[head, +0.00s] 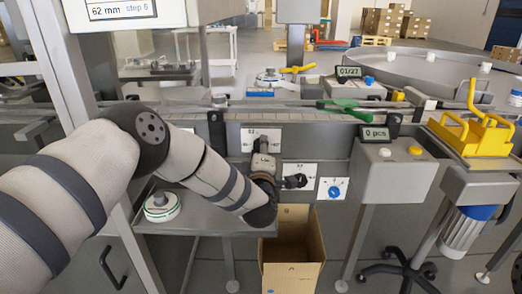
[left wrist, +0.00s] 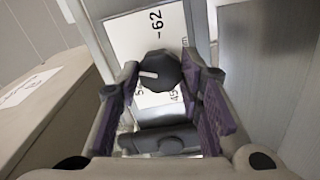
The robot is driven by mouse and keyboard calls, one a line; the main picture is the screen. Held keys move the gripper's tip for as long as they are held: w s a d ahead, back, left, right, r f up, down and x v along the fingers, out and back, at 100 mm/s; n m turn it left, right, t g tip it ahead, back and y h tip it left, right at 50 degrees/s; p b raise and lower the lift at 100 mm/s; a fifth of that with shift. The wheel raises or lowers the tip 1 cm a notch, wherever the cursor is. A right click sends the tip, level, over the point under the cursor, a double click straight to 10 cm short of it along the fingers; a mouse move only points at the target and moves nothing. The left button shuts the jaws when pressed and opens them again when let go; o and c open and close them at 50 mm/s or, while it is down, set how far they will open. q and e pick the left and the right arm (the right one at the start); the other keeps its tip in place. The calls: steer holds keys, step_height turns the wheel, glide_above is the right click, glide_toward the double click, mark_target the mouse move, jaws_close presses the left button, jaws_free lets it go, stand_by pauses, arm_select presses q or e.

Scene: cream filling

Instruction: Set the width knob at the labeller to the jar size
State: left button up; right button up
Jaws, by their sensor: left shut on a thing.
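The width knob (left wrist: 165,72) is dark and round with a white pointer mark, seen in the left wrist view on a white scale plate (left wrist: 128,32). The plate reads 62 near the top; lower numbers are partly hidden. The white mark points left in that view, away from the 62. My left gripper (left wrist: 160,80) has its purple-padded fingers on either side of the knob, shut on it. In the head view my left gripper (head: 262,158) covers most of the knob at the labeller's plate. My right gripper is not in view.
A sign (head: 122,9) reads "62 mm step 6". To the right are a plate with a black knob (head: 295,181) and one with a blue knob (head: 334,190). An open cardboard box (head: 292,250) stands below. A white round item (head: 161,206) lies on the grey shelf.

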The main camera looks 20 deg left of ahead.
arm_select(q)
steer(key=shift+a+r+n+b, duration=0.1)
steer(key=shift+n+b, duration=4.8)
steer(key=shift+n, duration=7.8)
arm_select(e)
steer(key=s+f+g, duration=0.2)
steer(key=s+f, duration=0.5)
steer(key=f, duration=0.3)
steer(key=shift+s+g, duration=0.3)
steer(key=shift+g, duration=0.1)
arm_select(q)
steer(key=shift+r, duration=0.1)
steer(key=o, duration=1.2)
steer(key=shift+c, duration=0.2)
steer(key=shift+s, duration=0.15)
